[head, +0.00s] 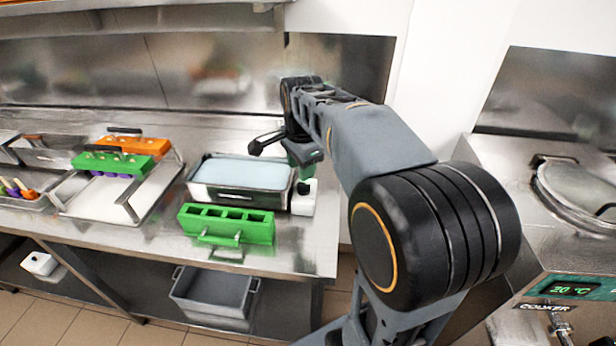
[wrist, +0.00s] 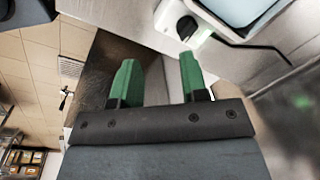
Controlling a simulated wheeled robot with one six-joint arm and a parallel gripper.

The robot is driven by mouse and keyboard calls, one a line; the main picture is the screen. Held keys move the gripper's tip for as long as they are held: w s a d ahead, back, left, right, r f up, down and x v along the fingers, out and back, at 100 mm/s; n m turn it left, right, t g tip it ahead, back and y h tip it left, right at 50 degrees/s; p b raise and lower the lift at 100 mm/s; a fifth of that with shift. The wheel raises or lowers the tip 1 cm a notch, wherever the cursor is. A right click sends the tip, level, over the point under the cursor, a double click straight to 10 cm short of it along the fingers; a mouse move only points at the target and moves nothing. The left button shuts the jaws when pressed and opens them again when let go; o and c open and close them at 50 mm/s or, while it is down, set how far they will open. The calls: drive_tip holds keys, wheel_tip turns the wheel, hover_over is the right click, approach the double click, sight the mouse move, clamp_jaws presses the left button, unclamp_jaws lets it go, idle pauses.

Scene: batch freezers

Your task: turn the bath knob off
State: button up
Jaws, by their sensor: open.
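The bath (head: 193,190) is a steel basin of pale blue liquid on the steel counter. A white control box (head: 309,207) is at its right end. A dark knob (wrist: 187,27) on this box shows near the top of the wrist view, with a small green spot beside it. Which way the knob is set is hard to tell. My gripper (wrist: 157,82) has green fingertips, open with nothing between them. The knob lies beyond the right fingertip, apart from it. In the head view my arm reaches over the counter and the gripper is above the box, partly hidden by the arm.
A green mould (head: 226,225) stands in front of the bath. Green (head: 112,162) and orange (head: 135,145) moulds sit at a tray on the left. A grey bin (head: 213,293) is on the lower shelf. The cooker (head: 545,307) stands right, across a gap.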

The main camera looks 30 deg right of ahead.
sight(309, 184)
drive_tip(key=w+d+r+m+g, duration=0.1)
drive_tip(key=w+d+r+m, duration=0.1)
drive_tip(key=w+d+m, duration=0.45)
drive_tip(key=shift+m, duration=0.85)
drive_tip(key=f, duration=0.4)
drive_tip(key=a+f, duration=0.1)
drive_tip(key=f, duration=0.4)
drive_tip(key=s+a+f+p, duration=0.1)
drive_tip(key=f, duration=0.3)
drive_tip(key=shift+s+f, duration=0.1)
drive_tip(key=shift+f, duration=0.15)
drive_tip(key=shift+c, duration=0.3)
clamp_jaws()
